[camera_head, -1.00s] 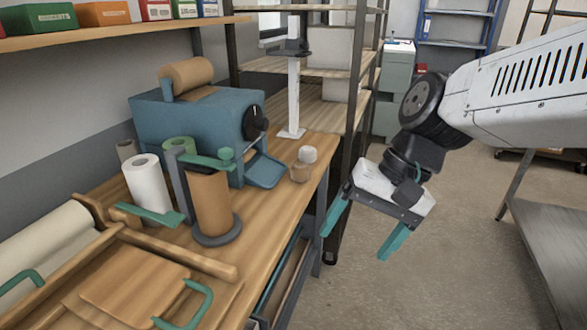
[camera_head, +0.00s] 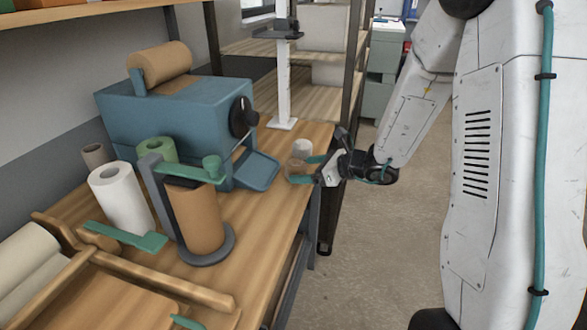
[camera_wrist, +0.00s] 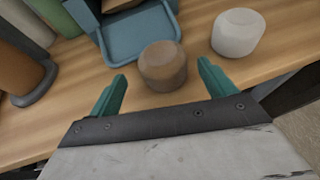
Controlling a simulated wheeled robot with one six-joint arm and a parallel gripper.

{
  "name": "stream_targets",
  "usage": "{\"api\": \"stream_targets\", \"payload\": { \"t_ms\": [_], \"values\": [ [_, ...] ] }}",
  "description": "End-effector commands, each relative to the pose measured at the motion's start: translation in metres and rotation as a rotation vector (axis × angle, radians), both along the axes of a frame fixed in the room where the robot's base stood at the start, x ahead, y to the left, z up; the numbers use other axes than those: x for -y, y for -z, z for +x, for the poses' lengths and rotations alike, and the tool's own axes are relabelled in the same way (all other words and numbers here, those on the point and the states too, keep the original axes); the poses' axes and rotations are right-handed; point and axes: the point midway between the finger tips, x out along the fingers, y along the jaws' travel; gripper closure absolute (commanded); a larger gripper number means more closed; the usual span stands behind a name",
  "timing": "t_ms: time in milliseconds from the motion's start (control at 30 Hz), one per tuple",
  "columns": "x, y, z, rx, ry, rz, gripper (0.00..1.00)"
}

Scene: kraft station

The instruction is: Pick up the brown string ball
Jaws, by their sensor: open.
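The brown string ball (camera_wrist: 163,66) sits on the wooden bench near its front edge, a short squat roll. In the head view the brown string ball (camera_head: 297,169) is partly hidden by my gripper's fingers. A white string ball (camera_wrist: 238,33) stands behind and to its right in the wrist view; it also shows in the head view (camera_head: 303,147). My gripper (camera_wrist: 160,90) is open and empty. Its two teal fingers point at the brown ball, one toward each side, with the ball just beyond or between the tips. I cannot tell whether they touch it.
A blue dispenser machine (camera_head: 175,125) with a tray (camera_head: 256,170) stands left of the balls. A brown roll on a stand (camera_head: 197,217) and a white roll (camera_head: 121,198) stand nearer. A white upright post (camera_head: 284,75) rises behind. The bench edge drops off at right.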

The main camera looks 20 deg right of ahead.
Motion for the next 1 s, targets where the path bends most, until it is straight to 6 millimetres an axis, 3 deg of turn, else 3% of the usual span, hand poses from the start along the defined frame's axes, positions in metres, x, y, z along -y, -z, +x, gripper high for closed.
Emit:
{"api": "stream_targets", "payload": {
  "t_ms": [500,733,900,1000],
  "values": [
    [-0.037,0.016,0.045,0.001,-0.003,-0.002,0.17],
    [-0.039,0.016,0.047,0.002,-0.002,-0.002,0.17],
    [-0.039,0.016,0.047,0.002,-0.003,-0.002,0.64],
    [-0.039,0.016,0.047,0.002,-0.003,-0.002,0.66]
  ]
}}
